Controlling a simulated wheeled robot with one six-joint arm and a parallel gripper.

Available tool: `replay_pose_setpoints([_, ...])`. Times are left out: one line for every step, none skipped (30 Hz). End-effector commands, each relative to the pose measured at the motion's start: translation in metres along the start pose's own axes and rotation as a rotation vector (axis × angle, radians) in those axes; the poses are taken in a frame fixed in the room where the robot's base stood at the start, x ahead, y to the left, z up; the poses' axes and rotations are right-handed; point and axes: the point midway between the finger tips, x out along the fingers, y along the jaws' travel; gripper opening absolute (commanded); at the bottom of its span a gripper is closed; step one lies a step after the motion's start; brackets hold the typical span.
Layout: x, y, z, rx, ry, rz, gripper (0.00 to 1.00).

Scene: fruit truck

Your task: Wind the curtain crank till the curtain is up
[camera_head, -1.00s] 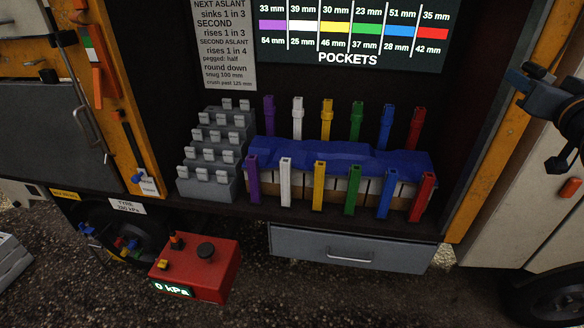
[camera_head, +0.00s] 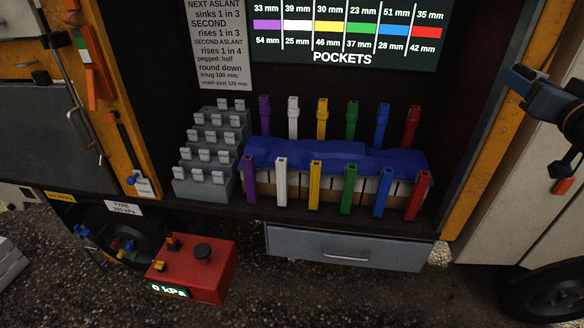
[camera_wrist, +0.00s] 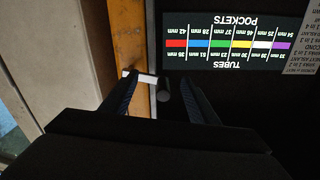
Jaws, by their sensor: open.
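My gripper (camera_wrist: 159,82) shows in the wrist view with its two dark blue fingers apart. What looks like the curtain crank, a pale arm (camera_wrist: 142,77) with a dark round knob (camera_wrist: 163,90), lies between the fingers beside the orange post. I see a finger on each side, but cannot tell whether either touches the knob. In the head view my gripper (camera_head: 517,84) is at the right edge, in front of the orange post. The crank cannot be made out there. I cannot identify the curtain in either view.
The orange post (camera_head: 491,140) borders the dark bay. Inside are coloured tubes, a blue cover (camera_head: 340,157), a grey stepped rack (camera_head: 207,186) and a pockets sign (camera_head: 345,30). A drawer (camera_head: 345,248) and a red pressure box (camera_head: 205,272) are below.

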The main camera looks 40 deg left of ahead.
Motion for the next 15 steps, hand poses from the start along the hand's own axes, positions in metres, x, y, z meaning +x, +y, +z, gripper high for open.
replay_pose_setpoints([-0.003,-0.002,0.001,0.0,-0.002,-0.002,0.55])
replay_pose_setpoints([-0.004,-0.002,0.001,0.0,-0.002,-0.003,0.55])
replay_pose_setpoints([-0.006,-0.003,0.001,0.0,-0.002,-0.004,0.55])
replay_pose_setpoints([-0.008,-0.003,0.001,0.0,-0.002,-0.004,0.55])
replay_pose_setpoints([-0.01,-0.003,0.001,0.0,-0.002,-0.004,0.55])
replay_pose_setpoints([-0.012,-0.003,0.001,0.0,-0.003,-0.004,0.55])
replay_pose_setpoints([-0.014,-0.002,0.002,0.0,-0.004,-0.004,0.55])
replay_pose_setpoints([-0.015,-0.002,0.002,0.0,-0.004,-0.004,0.55])
replay_pose_setpoints([-0.018,-0.002,0.002,0.0,-0.005,-0.003,0.55])
replay_pose_setpoints([-0.019,-0.002,0.002,0.0,-0.005,-0.003,0.55])
replay_pose_setpoints([-0.021,-0.002,0.002,0.0,-0.005,-0.003,0.55])
replay_pose_setpoints([-0.023,-0.002,0.002,0.0,-0.005,-0.003,0.55])
replay_pose_setpoints([-0.025,-0.002,0.002,0.0,-0.005,-0.003,0.55])
replay_pose_setpoints([-0.026,-0.002,0.002,0.0,-0.005,-0.003,0.55])
replay_pose_setpoints([-0.029,-0.002,0.002,0.0,-0.005,-0.003,0.55])
